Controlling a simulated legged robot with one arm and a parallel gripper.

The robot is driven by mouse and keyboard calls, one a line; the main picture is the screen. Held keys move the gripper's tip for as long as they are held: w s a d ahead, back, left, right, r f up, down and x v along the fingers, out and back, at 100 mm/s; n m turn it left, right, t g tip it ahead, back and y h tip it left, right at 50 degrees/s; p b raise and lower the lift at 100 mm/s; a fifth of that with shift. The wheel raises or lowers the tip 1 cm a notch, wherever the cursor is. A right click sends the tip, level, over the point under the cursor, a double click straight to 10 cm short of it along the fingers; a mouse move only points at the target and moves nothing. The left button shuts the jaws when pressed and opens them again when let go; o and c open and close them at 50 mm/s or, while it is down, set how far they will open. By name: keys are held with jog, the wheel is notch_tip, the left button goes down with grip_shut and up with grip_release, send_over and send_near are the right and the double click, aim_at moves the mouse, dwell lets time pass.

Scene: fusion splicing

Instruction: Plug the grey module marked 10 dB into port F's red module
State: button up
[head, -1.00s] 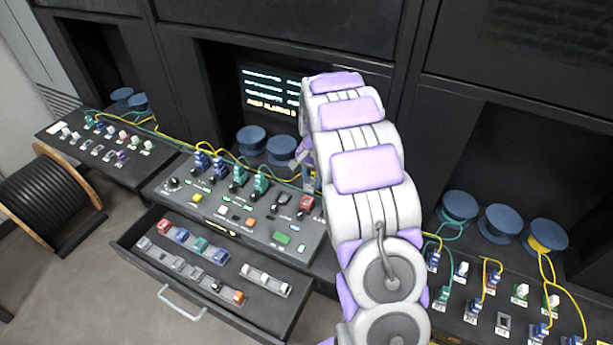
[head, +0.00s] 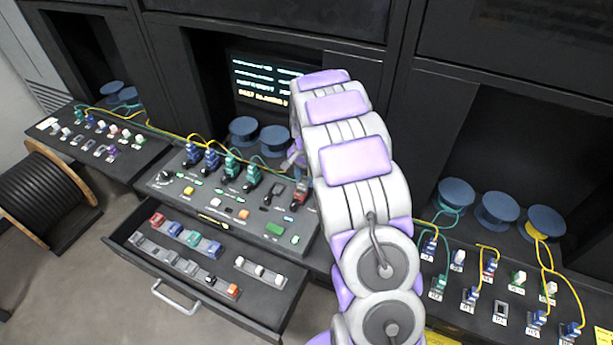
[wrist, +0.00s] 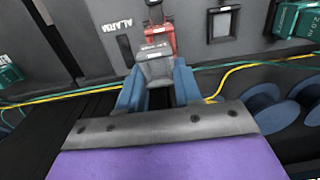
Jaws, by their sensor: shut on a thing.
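In the wrist view, my gripper (wrist: 157,86) has its two blue fingers shut on a grey module (wrist: 155,66). A small label shows on the module, but I cannot read it. A red module (wrist: 158,36) stands on the panel directly beyond the grey module. The two overlap in the picture, and I cannot tell whether they touch or are joined. In the head view, the red module (head: 301,188) stands at the console's right end. My gripper is mostly hidden behind my arm there. I cannot read a port F mark.
An open drawer (head: 190,312) below the console holds several coloured modules. Blue and green plugs with yellow and green cables stand along the console. Blue spools (head: 456,193) stand behind the right-hand bench. The wrist view shows an ALARM label (wrist: 103,71) and a dark square socket (wrist: 223,24).

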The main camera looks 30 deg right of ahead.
jog(key=shift+a+r, duration=0.15)
jog(key=shift+a, duration=1.45)
jog(key=shift+d+p, duration=0.45)
jog(key=shift+d, duration=0.2)
jog(key=shift+d, duration=0.85)
jog(key=shift+a, duration=0.1)
jog(key=shift+a, duration=0.3)
jog(key=shift+s+d+f, duration=0.1)
jog(key=shift+d+f, duration=0.05)
jog(key=shift+f, duration=0.3)
jog(key=shift+f, duration=0.25)
